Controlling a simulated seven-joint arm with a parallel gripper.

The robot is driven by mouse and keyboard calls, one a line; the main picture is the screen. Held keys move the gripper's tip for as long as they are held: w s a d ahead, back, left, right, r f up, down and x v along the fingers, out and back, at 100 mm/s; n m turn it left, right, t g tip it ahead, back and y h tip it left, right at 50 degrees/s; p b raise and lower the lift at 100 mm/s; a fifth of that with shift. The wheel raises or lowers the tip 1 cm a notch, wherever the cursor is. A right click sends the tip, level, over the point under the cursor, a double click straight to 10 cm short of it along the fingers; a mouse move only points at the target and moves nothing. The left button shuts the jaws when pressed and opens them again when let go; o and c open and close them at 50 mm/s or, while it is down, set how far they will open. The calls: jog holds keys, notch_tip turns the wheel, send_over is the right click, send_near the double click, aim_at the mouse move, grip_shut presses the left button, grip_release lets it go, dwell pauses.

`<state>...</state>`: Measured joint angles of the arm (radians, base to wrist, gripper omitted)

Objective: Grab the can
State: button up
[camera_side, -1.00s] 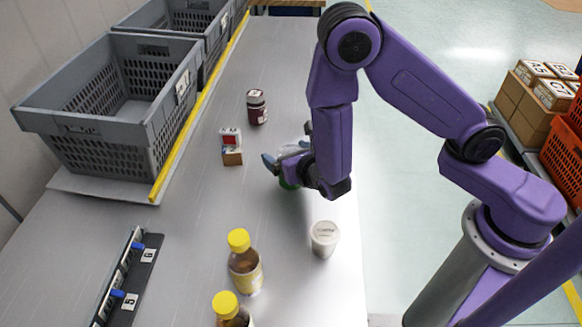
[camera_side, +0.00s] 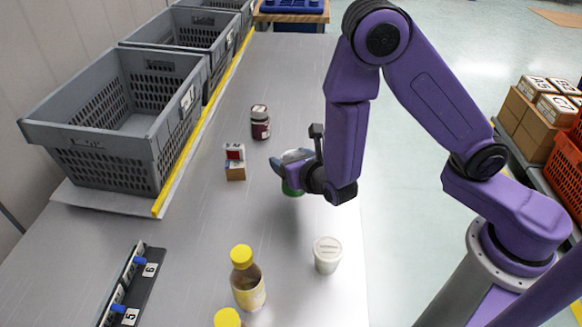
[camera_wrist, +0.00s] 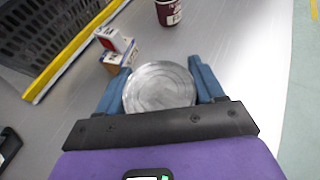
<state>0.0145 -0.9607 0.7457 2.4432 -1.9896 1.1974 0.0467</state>
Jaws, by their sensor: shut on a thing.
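The can's round silver top (camera_wrist: 158,88) sits between the two blue fingers of my gripper (camera_wrist: 160,90) in the wrist view, with a finger against each side. The can looks upright. The fingers and wrist hide most of its side, and I cannot tell clearly how far its base is from the table.
A dark jar (camera_side: 260,122) and small stacked boxes (camera_side: 235,163) stand beyond and left of my gripper. A white cup (camera_side: 327,254) and yellow-capped bottles (camera_side: 247,280) stand nearer. Grey crates (camera_side: 110,125) line the left behind a yellow strip.

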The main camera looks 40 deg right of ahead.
jog(key=s+d+r, duration=0.4)
jog(key=s+r, duration=0.6)
jog(key=s, duration=0.3)
jog(key=shift+d, duration=0.15)
